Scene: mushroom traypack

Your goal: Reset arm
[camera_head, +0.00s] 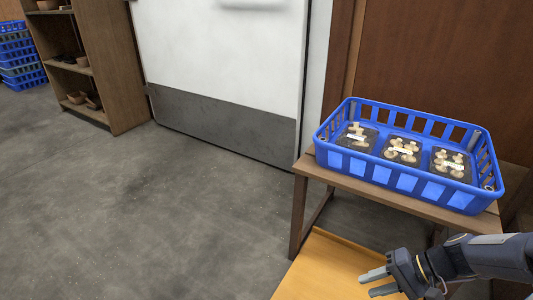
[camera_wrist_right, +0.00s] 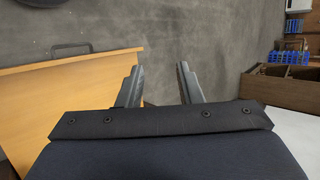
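My right gripper (camera_head: 374,283) comes in from the lower right of the head view. Its two fingers are apart with nothing between them, and the right wrist view also shows the open fingers (camera_wrist_right: 157,75). It is in front of and below the blue crate (camera_head: 330,154), clear of it. The crate stands on a wooden table (camera_head: 340,180) and holds three dark trays of mushrooms (camera_head: 403,150) side by side. My left gripper is in neither view.
A light wooden surface (camera_head: 322,268) lies low beside the right gripper. A white door (camera_head: 225,60) is at the back. A wooden shelf (camera_head: 110,70) and stacked blue crates (camera_head: 20,60) stand at the left. The grey floor (camera_head: 150,215) between is clear.

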